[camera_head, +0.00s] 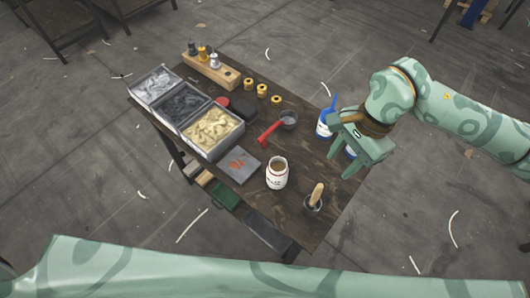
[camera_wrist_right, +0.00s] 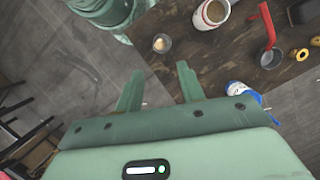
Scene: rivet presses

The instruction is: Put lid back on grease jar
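The grease jar (camera_head: 277,174) is a white jar with red markings, upright on the dark wooden table. Its top is open and brown contents show; it is also at the top of the right wrist view (camera_wrist_right: 211,13). A dark red round piece (camera_head: 222,102) lies beside the bins; I cannot tell whether it is the lid. My right gripper (camera_head: 345,152) is above the table's right edge, to the right of the jar and apart from it. In the right wrist view its fingers (camera_wrist_right: 158,88) are spread with nothing between them. My left gripper is not in view.
A cup with a wooden handle (camera_head: 316,195) stands right of the jar. A blue-white bottle (camera_head: 324,124) is close to my right gripper. A red-handled ladle (camera_head: 270,132), yellow rings (camera_head: 262,90), bins (camera_head: 213,131) and a grey plate (camera_head: 238,166) occupy the table.

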